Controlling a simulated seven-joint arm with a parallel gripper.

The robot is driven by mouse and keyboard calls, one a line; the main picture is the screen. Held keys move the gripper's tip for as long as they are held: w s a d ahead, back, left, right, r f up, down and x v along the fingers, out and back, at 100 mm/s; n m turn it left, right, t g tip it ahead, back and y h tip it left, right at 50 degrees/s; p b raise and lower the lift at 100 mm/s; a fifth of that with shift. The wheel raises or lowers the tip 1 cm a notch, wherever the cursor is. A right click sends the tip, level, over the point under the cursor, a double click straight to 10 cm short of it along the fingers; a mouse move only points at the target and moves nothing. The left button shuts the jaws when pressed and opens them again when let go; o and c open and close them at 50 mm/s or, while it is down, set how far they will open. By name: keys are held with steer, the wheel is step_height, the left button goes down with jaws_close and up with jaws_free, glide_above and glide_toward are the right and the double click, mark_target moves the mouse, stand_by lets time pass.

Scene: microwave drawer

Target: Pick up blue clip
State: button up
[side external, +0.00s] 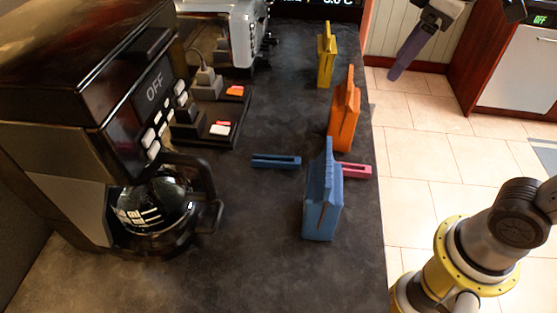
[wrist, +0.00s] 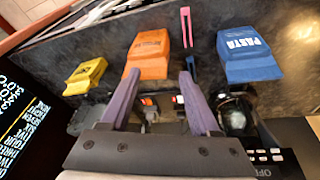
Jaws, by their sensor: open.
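The blue clip (side external: 276,161) is a small flat bar with a slot, lying on the dark counter between the coffee maker and the upright bags. A bit of it shows in the wrist view (wrist: 191,64), close to the right fingertip and partly hidden. My gripper (side external: 396,72) has purple fingers and hangs at the upper right in the side view, off to the right of the counter and away from the clip. In the wrist view my gripper (wrist: 159,74) has its fingers spread apart with nothing held between them.
A blue bag (side external: 322,200), pink clip (side external: 355,170), orange bag (side external: 344,118) and yellow bag (side external: 325,58) line the counter's right side. The coffee maker (side external: 120,110) stands at left. Bare counter (side external: 270,110) lies between.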

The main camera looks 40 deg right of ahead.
steer(key=w+a+n+g, duration=0.1)
steer(key=w+a+n, duration=0.1)
steer(key=w+a, duration=0.35)
steer(key=n+g, duration=0.2)
steer(key=g, duration=0.1)
glide_above(276, 162)
steer(key=d, duration=0.2)
step_height(276, 162, down, 9)
steer(key=shift+h, duration=0.3)
step_height(276, 162, down, 8)
steer(key=shift+r, duration=0.1)
steer(key=shift+s+d+f, duration=0.1)
steer(key=shift+s+f, duration=0.05)
steer(key=shift+f, duration=0.8)
steer(key=shift+s+f, duration=0.2)
steer(key=shift+f, duration=0.8)
steer(key=shift+s+d+f, duration=0.1)
steer(key=shift+s+f, duration=0.05)
steer(key=shift+f, duration=0.8)
jaws_close()
